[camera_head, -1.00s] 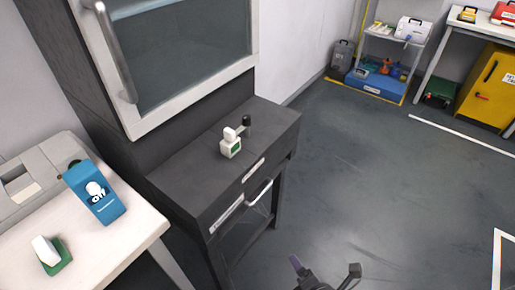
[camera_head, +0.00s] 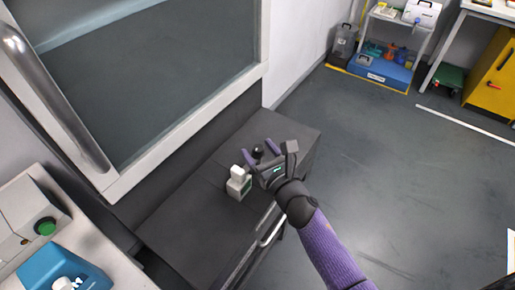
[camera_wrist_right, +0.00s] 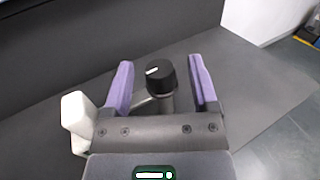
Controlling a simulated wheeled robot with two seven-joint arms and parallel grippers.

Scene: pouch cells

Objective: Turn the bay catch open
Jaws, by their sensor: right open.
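My right gripper (camera_head: 261,155) is open. Its two purple fingers stand on either side of the knob, with gaps to both in the right wrist view (camera_wrist_right: 162,88). The white block (camera_wrist_right: 77,113) sits just outside the left finger there. My left gripper is not in view.
The dark ledge (camera_head: 190,205) fronts a tall cabinet with a glass door and metal handle (camera_head: 55,95). A pale bench with a blue device (camera_head: 60,265) stands at lower left. A horizontal handle (camera_head: 271,228) sticks out of the ledge's front. The floor at right is clear.

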